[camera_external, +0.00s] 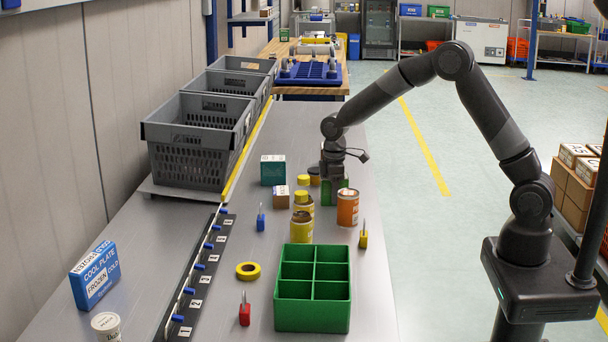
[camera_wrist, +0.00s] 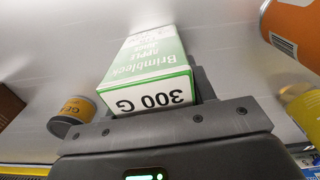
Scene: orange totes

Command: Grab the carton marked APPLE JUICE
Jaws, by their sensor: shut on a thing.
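The apple juice carton (camera_wrist: 148,62) is a green and white box in the wrist view, with "APPLE" on its side and "300 G" on the end nearest the camera. My gripper (camera_wrist: 150,115) is shut on it, with the dark jaws along the carton's near end. In the external view my gripper (camera_external: 334,181) points down at the table, and the green lower part of the carton (camera_external: 328,194) shows beneath it. The jaws hide part of the carton. I cannot tell whether its base touches the table.
An orange can (camera_external: 348,208) stands close at the right of the carton. Yellow cans (camera_external: 302,228), a small brown box (camera_external: 281,197) and a teal box (camera_external: 272,170) stand to the left. A green divided crate (camera_external: 313,318) is in front. Grey crates (camera_external: 190,165) line the left.

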